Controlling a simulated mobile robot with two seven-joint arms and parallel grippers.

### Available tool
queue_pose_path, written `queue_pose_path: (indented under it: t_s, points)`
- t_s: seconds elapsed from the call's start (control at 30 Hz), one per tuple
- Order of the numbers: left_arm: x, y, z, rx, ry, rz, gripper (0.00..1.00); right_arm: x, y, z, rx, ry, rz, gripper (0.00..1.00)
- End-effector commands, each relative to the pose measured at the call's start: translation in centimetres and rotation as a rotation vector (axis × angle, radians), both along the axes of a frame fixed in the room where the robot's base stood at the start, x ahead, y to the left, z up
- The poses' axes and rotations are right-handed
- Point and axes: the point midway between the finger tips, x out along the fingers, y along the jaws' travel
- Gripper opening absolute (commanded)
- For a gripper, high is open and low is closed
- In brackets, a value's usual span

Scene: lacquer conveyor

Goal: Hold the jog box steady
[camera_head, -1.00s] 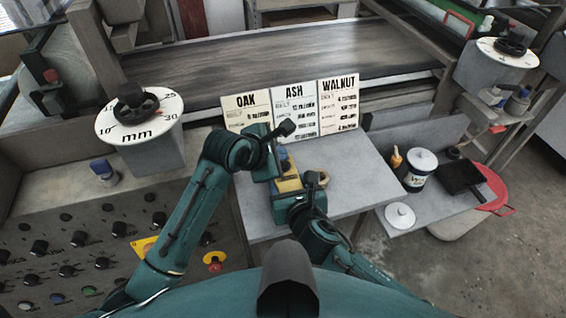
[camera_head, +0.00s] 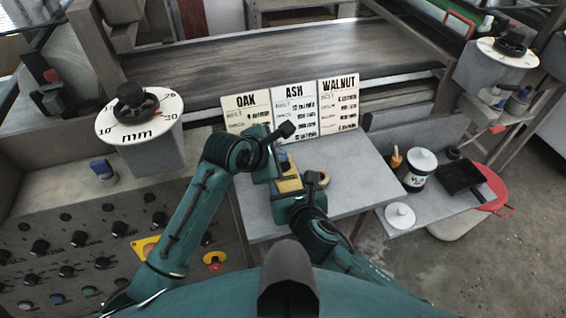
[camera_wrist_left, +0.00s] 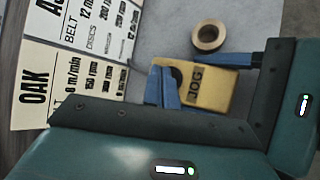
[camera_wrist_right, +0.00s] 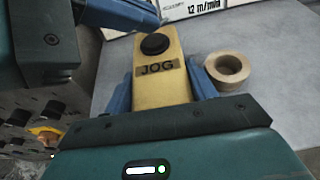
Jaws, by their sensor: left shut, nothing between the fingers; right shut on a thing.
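The jog box (camera_head: 289,184) is yellow, with a black round button (camera_wrist_right: 155,44) and a JOG label. It stands over the grey table. My right gripper (camera_wrist_right: 160,92) is shut on the box, with a blue finger on each side of it. My left gripper (camera_wrist_left: 158,78) is shut and empty, with its blue fingers together close to the button end of the box. In the right wrist view its fingertips show just beyond the button. Whether they touch the box I cannot tell. In the head view the arms partly hide the box.
A tan tape roll (camera_wrist_right: 229,69) lies on the grey table (camera_head: 355,175) beside the box. OAK, ASH and WALNUT cards (camera_head: 295,108) stand at the table's back, before the conveyor (camera_head: 260,65). A dial (camera_head: 140,115) and button panel (camera_head: 75,250) are at left. The table's right part is clear.

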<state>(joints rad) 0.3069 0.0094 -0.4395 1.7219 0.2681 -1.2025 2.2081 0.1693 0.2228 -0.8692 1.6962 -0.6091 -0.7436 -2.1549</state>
Motion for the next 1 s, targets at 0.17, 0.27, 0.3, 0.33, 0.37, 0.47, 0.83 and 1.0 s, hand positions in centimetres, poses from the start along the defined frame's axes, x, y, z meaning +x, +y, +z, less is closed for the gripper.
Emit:
queue_pose_path:
  t_s: [0.17,0.27,0.3,0.33,0.37,0.47,0.83,1.0]
  points:
    - [-0.01,-0.01,-0.42,0.001,0.0,0.0,0.0,0.04,0.02,0.1,0.001,-0.002,0.001,0.27]
    - [-0.01,-0.01,-0.4,0.001,0.0,-0.001,0.0,0.04,0.03,0.1,0.001,-0.002,0.001,0.27]
    - [0.0,-0.01,-0.39,0.001,0.0,-0.001,0.0,0.04,0.03,0.1,0.001,-0.002,0.001,0.27]
    - [0.0,-0.01,-0.39,0.001,0.0,-0.001,0.0,0.04,0.03,0.1,0.001,-0.002,0.001,0.27]
    - [0.0,-0.01,-0.39,0.001,0.0,-0.001,0.0,0.04,0.03,0.1,0.001,-0.002,0.001,0.27]
    - [0.0,-0.02,-0.4,0.001,0.0,-0.001,0.0,0.04,0.03,0.1,0.001,-0.002,0.001,0.27]
    - [0.01,-0.03,-0.8,0.0,0.0,0.0,0.0,0.04,0.03,0.1,0.001,-0.002,0.001,0.27]
    - [0.0,-0.03,-1.01,0.0,0.0,0.0,0.0,0.04,0.03,0.1,0.001,-0.002,0.001,0.27]
